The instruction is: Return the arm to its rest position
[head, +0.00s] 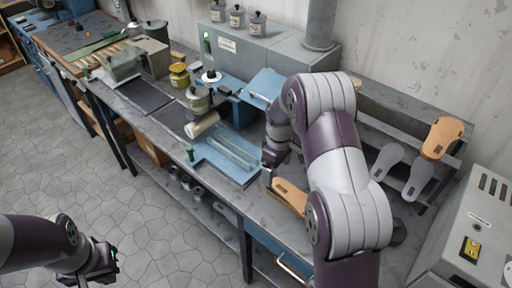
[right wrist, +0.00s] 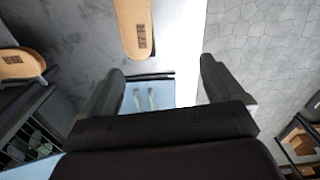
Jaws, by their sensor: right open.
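My right arm reaches over the workbench (head: 225,195) from the lower right. Its gripper (head: 268,172) is above the bench, beside a tan sandal sole (head: 288,198), and partly hidden by the arm. In the right wrist view the right gripper (right wrist: 160,78) has its two fingers wide apart with nothing between them. The tan sole with a dark label (right wrist: 135,25) lies beyond the fingers. My left gripper (head: 98,268) hangs low over the stone floor at the lower left, away from the bench; its finger gap is unclear.
A blue tray (head: 218,170) with clear rods lies left of the right gripper. Pots and a cream roll (head: 203,125) stand further left. A rack with grey soles (head: 386,160) and a tan sole (head: 441,138) is at right. A grey machine (head: 480,225) stands beside it.

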